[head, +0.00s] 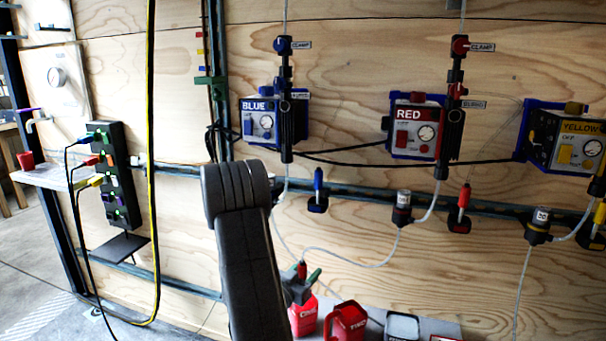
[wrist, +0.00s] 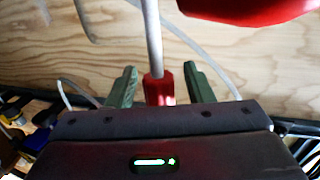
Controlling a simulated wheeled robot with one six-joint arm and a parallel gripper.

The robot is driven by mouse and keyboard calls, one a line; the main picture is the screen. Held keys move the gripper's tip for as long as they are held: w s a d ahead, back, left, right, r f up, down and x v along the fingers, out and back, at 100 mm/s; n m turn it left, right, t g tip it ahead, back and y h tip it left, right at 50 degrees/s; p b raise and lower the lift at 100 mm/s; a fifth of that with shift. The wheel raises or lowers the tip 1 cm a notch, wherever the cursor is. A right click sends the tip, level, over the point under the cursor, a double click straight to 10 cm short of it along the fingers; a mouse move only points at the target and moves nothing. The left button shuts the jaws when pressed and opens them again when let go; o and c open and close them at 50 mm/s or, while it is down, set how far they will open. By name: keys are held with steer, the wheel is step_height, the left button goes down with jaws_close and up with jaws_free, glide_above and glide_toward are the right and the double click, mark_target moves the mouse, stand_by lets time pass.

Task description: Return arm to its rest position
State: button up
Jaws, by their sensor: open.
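My arm (head: 240,230), dark grey, reaches down through the middle of the head view. My gripper (head: 301,274) is at its low far end, just above a red container (head: 303,320). In the wrist view my gripper (wrist: 160,72) is open, with its two green fingers apart. A red fitting (wrist: 158,90) on a pale tube (wrist: 153,40) stands between the fingers, with a gap showing on each side. The fitting's lower end is hidden behind the gripper body. In the head view the red fitting (head: 301,269) shows between the fingers.
Blue (head: 262,124), red (head: 415,128) and yellow (head: 565,140) units hang on the plywood wall. Clear tubing (head: 365,264) loops near my gripper. Another red container (head: 347,322) stands right of it. A black-and-yellow cable (head: 151,150) and a power strip (head: 115,175) are left.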

steer(key=shift+r, duration=0.25)
steer(key=shift+f, duration=0.15)
steer(key=p+v, duration=0.2)
steer(key=v, duration=1.2)
steer(key=b+x, duration=0.2)
steer(key=x, duration=1.2)
step_height(320, 180, up, 11)
steer(key=p, duration=1)
steer(key=shift+d+f, duration=0.1)
steer(key=shift+f, duration=0.05)
